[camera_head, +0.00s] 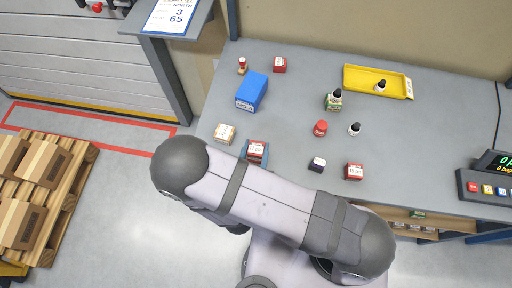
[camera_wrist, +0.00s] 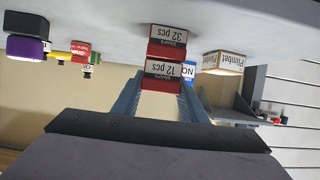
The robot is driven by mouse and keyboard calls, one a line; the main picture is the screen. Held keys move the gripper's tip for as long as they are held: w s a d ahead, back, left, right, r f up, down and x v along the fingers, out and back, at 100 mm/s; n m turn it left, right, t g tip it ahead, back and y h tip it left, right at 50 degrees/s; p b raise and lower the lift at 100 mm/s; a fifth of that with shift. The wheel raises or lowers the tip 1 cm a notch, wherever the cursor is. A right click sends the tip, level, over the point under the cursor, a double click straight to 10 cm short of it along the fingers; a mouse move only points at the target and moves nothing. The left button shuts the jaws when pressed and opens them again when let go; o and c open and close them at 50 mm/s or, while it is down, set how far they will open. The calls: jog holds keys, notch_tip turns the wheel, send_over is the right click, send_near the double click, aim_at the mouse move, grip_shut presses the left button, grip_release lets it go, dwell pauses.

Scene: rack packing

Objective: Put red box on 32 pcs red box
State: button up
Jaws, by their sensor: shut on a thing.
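My gripper (camera_wrist: 160,100) is shut on a red box with a white label reading "12 pcs" (camera_wrist: 164,75). The wrist view is upside down, with the table surface at the top. The red box labelled "32 pcs" (camera_wrist: 167,36) stands on the table directly under the held box. The two look lined up and close together; I cannot tell for sure whether they touch. In the head view, my gripper (camera_head: 256,156) is at the table's front left with a red box (camera_head: 258,146) between its blue fingers. The lower box cannot be made out there.
A cream box (camera_head: 225,133) stands close to the left. A blue box (camera_head: 252,91) lies behind.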

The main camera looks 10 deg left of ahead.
jog(key=shift+f, duration=0.1)
jog(key=o, duration=1.1)
jog(key=shift+r, duration=0.2)
jog(key=p+v, duration=0.5)
jog(key=v, duration=0.7)
jog(key=shift+f, duration=0.1)
